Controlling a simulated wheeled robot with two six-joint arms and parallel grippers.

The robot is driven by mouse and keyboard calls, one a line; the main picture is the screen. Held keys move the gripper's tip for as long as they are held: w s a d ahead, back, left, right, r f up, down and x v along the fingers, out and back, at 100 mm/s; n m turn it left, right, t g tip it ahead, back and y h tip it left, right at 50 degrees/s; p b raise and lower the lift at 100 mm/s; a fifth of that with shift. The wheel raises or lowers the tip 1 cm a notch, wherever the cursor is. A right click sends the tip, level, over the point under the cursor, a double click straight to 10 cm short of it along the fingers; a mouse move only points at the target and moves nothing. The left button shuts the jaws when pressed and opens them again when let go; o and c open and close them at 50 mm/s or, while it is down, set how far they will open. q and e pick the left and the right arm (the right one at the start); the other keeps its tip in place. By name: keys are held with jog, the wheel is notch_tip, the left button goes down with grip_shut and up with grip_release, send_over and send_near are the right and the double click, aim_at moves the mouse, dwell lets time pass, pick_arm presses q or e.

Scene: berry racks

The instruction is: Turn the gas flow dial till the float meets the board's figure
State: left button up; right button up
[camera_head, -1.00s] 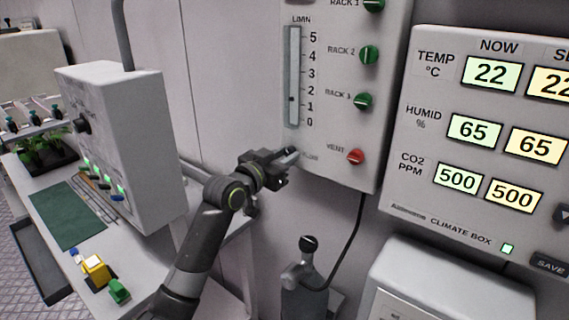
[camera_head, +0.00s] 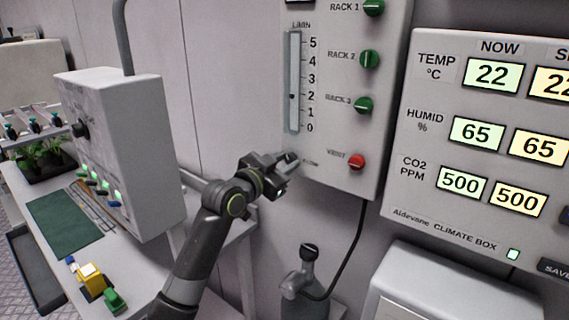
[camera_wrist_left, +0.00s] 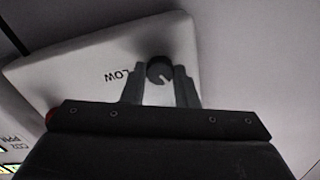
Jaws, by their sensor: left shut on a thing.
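The flow meter (camera_head: 292,70) is a clear upright tube on the grey gas panel, beside a scale from 0 to 5 marked L/MIN. Its small dark float (camera_head: 291,96) stands at about the 2 mark. My left gripper (camera_head: 288,161) is at the panel's lower left corner, shut on the flow dial. In the left wrist view the dark round dial (camera_wrist_left: 159,68) sits between the two fingers, next to lettering that ends in LOW. In the head view the gripper hides the dial. My right gripper is out of view. I cannot make out a board with a flow figure.
Green rack knobs (camera_head: 368,59) and a red vent knob (camera_head: 356,161) are to the right of the gripper. The climate box (camera_head: 440,222) shows 22, 65 and 500. A black-knobbed cylinder (camera_head: 305,270) stands below. A bench (camera_head: 150,262) with a white box is at left.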

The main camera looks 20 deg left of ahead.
pick_arm(q)
jog(key=o, duration=1)
jog(key=shift+b+v, duration=0.95)
jog(key=shift+v, duration=7.8)
